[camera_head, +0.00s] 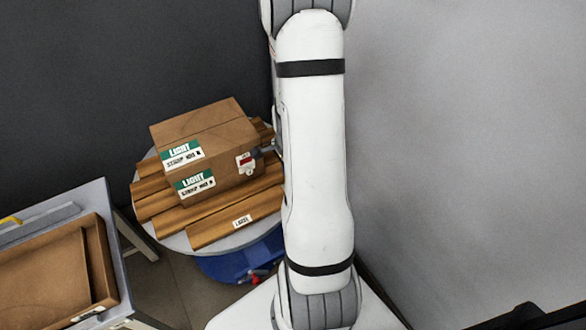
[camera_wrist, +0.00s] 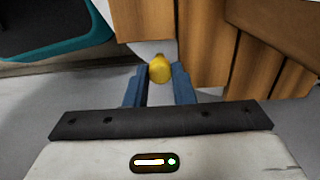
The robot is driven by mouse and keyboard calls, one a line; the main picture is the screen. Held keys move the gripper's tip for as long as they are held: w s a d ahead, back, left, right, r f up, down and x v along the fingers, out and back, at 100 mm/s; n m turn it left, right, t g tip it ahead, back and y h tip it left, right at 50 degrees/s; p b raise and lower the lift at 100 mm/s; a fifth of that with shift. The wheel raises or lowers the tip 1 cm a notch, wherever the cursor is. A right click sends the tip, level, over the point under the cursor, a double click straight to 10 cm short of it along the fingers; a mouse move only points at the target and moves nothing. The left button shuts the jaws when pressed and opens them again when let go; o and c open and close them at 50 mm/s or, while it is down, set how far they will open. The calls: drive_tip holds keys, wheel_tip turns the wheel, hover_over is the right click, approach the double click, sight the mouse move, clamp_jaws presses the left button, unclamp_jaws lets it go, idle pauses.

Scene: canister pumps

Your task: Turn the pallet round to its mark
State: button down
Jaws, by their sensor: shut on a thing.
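The wooden pallet (camera_head: 217,223) lies on a round grey turntable (camera_head: 173,240) above a blue base (camera_head: 232,264). Two stacked cardboard boxes (camera_head: 222,163) with green and white labels stand on it. In the wrist view, wooden slats of the pallet (camera_wrist: 203,45) fill the top right. My gripper (camera_wrist: 159,80) has its two blue fingers shut on a yellow knob (camera_wrist: 160,67) at the edge of a pale surface (camera_wrist: 150,48), seemingly the turntable. In the head view my white arm hides the gripper, the knob and the right part of the turntable. I cannot make out the mark.
A grey table (camera_head: 110,200) with a brown tray (camera_head: 104,262) stands at the lower left, close to the turntable. A teal-edged dark object (camera_wrist: 50,35) shows at the left of the wrist view.

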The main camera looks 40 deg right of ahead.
drive_tip(key=c, duration=1.2)
unclamp_jaws()
drive_tip(key=shift+c, duration=0.2)
wheel_tip(320, 180, up, 8)
drive_tip(key=shift+f+p, duration=0.1)
drive_tip(key=shift+p, duration=1.05)
